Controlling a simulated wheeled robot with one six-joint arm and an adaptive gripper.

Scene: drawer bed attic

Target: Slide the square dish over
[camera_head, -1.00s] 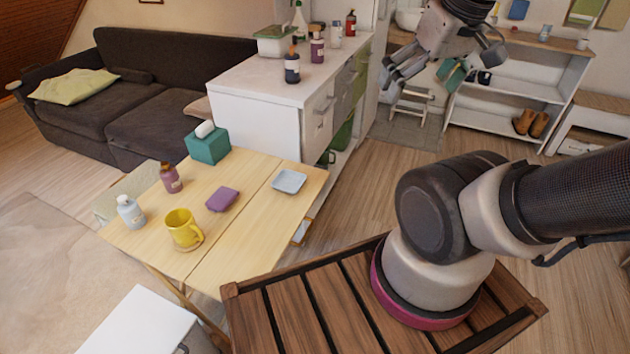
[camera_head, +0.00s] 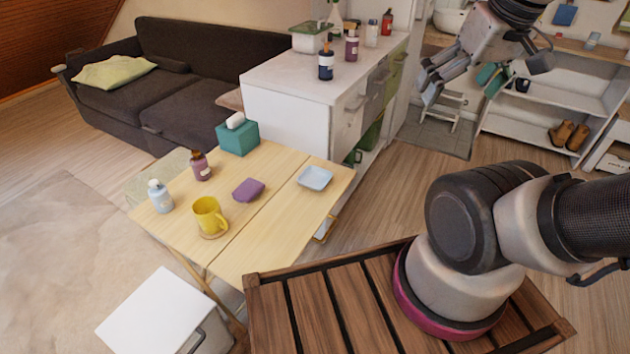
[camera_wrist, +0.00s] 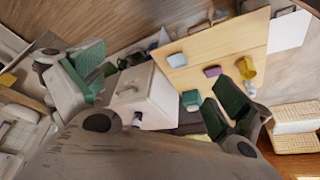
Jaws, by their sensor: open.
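The square dish (camera_head: 315,178) is small and pale blue. It lies flat near the right edge of the wooden folding table (camera_head: 262,232), apart from the other items. In the wrist view the dish (camera_wrist: 177,60) shows near the table's corner. My gripper (camera_head: 436,90) is up at the top right, high above the floor and well away from the dish. It is open and empty. In the wrist view its green-padded fingers (camera_wrist: 160,92) stand wide apart, with the table beyond them.
The table also bears a yellow mug (camera_head: 208,215), a purple block-like item (camera_head: 249,190), a teal tissue box (camera_head: 238,138), a purple bottle (camera_head: 200,166) and a light blue bottle (camera_head: 160,196). A white cabinet (camera_head: 290,118) with bottles on top stands behind. The table around the dish is clear.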

